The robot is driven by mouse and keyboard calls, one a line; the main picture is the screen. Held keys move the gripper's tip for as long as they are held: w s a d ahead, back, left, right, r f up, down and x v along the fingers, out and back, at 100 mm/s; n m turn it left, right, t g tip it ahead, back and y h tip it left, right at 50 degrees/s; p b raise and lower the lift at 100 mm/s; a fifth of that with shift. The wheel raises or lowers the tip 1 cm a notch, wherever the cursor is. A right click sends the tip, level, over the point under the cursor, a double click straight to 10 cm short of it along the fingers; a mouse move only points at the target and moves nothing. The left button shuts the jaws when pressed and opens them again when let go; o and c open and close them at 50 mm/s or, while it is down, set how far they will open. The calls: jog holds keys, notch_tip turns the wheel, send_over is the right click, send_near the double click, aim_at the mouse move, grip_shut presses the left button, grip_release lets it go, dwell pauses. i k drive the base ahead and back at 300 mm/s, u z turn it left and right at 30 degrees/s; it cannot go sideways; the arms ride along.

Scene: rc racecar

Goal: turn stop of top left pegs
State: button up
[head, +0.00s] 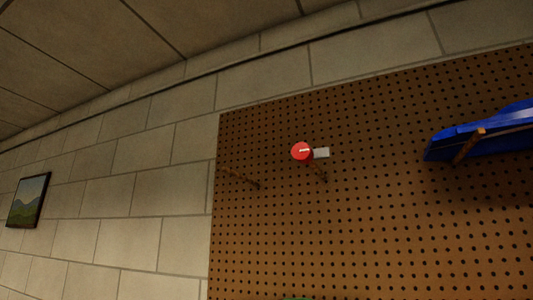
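A brown pegboard (380,220) full of small holes is fixed to the wall. Near its upper left part, a thin brown peg (241,178) sticks out with nothing on it. To its right, a red round stop (296,154) with a pale line across it sits at a second brown peg (318,170). A small light grey tab (322,153) shows just right of the red disc. I cannot tell exactly how the tab joins the peg. My gripper is not in view.
A blue body, perhaps the racecar (480,140), rests at the right edge by another brown peg (468,147). A framed landscape picture (28,201) hangs on the block wall at the left. A dark pipe or cable runs along the upper wall.

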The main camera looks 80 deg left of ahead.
aim_at(301, 152)
jog(key=k, duration=0.6)
jog(key=u, duration=1.75)
jog(key=i, duration=0.5)
jog(key=u, duration=0.1)
